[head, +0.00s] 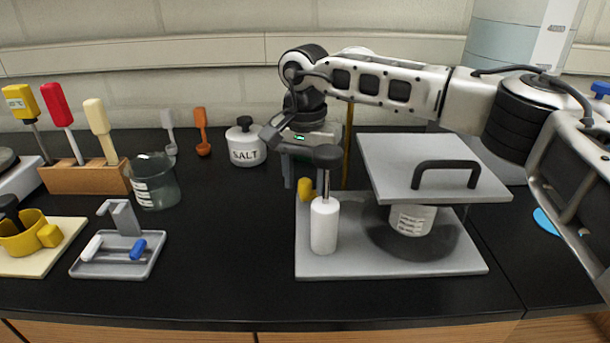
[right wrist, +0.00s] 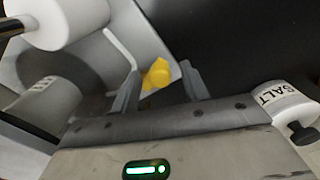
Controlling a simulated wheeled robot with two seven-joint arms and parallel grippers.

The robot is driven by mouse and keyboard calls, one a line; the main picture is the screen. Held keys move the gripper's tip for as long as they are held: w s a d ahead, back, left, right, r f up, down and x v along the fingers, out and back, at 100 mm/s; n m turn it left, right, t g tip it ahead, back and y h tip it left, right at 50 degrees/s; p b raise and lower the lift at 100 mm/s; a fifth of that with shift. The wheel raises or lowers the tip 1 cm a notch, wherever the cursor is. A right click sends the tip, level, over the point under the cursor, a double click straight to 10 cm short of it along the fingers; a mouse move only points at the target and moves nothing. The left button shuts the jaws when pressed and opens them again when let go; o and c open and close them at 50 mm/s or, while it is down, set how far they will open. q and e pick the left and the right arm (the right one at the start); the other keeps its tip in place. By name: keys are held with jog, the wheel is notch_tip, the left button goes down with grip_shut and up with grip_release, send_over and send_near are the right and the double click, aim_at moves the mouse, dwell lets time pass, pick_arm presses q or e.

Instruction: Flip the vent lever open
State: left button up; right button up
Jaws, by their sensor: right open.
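A small yellow piece (head: 305,189), which looks like the vent lever's grip, is at the back left of a grey base plate (head: 330,266). My right gripper (head: 305,178) is at this piece, behind the white cylinder. In the right wrist view the yellow piece (right wrist: 156,73) shows between the two spread fingers (right wrist: 160,88), apart from the right one. Whether the left finger touches it I cannot tell. The right gripper is open. The lever's pivot is not clearly visible. My left gripper is not in view.
A white cylinder with a black knob (head: 324,225) stands close in front of the gripper. A raised grey lid with a black handle (head: 433,160) is to its right, above a labelled jar (head: 411,218). A salt jar (head: 246,146) stands behind left.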

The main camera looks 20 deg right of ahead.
aim_at(303, 179)
grip_shut()
jog(key=shift+w+m, duration=0.25)
jog(key=shift+m, duration=0.45)
jog(key=shift+w+m, duration=0.2)
jog(key=shift+m, duration=0.5)
grip_release()
jog(key=shift+r, duration=0.1)
notch_tip(303, 179, up, 16)
